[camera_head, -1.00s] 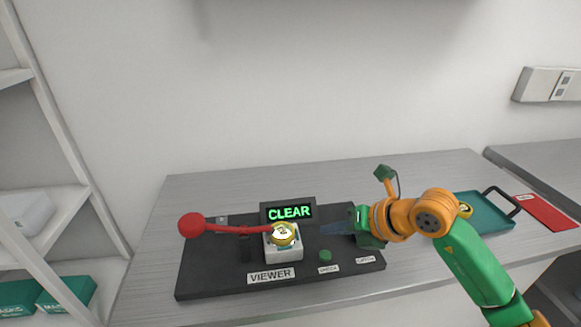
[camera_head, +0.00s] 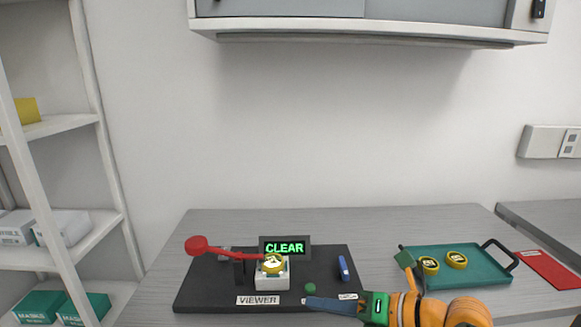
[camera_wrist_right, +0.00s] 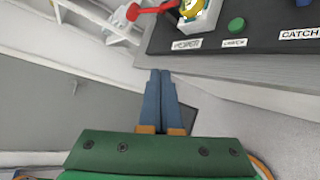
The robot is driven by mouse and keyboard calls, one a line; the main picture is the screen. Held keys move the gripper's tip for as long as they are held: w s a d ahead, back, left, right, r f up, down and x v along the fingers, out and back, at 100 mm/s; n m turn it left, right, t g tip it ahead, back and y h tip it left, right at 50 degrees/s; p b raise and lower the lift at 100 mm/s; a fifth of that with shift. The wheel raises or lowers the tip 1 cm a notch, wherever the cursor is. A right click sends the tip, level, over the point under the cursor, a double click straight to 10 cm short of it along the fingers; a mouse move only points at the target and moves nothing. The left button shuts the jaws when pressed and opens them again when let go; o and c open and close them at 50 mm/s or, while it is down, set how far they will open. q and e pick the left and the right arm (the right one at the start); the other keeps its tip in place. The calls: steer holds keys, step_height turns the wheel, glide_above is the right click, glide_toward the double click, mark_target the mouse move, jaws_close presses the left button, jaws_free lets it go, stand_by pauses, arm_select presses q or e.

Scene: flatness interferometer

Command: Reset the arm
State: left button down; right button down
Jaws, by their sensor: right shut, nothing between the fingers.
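The red arm (camera_head: 226,252) of the viewer lies nearly level. Its round red knob (camera_head: 197,245) is at the left and its other end reaches the yellow disc (camera_head: 272,264) on a white block (camera_head: 272,281). Knob and disc also show at the top of the right wrist view. The display (camera_head: 285,248) reads CLEAR in green. A blue catch (camera_head: 344,268) and a green button (camera_head: 310,288) sit at the right on the black viewer base (camera_head: 210,285). My right gripper (camera_head: 309,303) is shut and empty at the base's front edge. Its fingers show together in the wrist view (camera_wrist_right: 160,74). My left gripper is not in view.
A teal tray (camera_head: 486,271) with two yellow discs stands right of the viewer, close to my right arm. A red mat (camera_head: 550,268) lies beyond it. White shelves (camera_head: 75,200) stand at left. A cabinet (camera_head: 365,30) hangs above. The bench behind the viewer is clear.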

step_height(320, 180, up, 11)
steer(key=s+m+t+y, duration=0.3)
steer(key=m+t+y, duration=0.3)
steer(key=m+t, duration=0.3)
steer(key=w+d+f+m+t+h, duration=0.1)
steer(key=w+d+f+m+h, duration=0.1)
steer(key=d+f+m+h, duration=1.65)
steer(key=s+a+f+m+g+h, duration=0.1)
steer(key=s+a+f+m+g, duration=0.2)
steer(key=s+f+m+g, duration=0.4)
steer(key=s+a+f+g+y, duration=0.2)
steer(key=s+a+f+g, duration=0.2)
steer(key=s+f+g, duration=0.55)
steer(key=s+f+t, duration=0.1)
steer(key=s+f, duration=0.2)
steer(key=f, duration=0.6)
steer(key=s+f+t, duration=0.1)
steer(key=s+f, duration=0.2)
steer(key=f, duration=0.6)
steer(key=s+d+f+n+g, duration=0.1)
steer(key=s+d+f, duration=0.1)
steer(key=s+f, duration=0.7)
steer(key=s, duration=0.3)
steer(key=shift+g, duration=0.35)
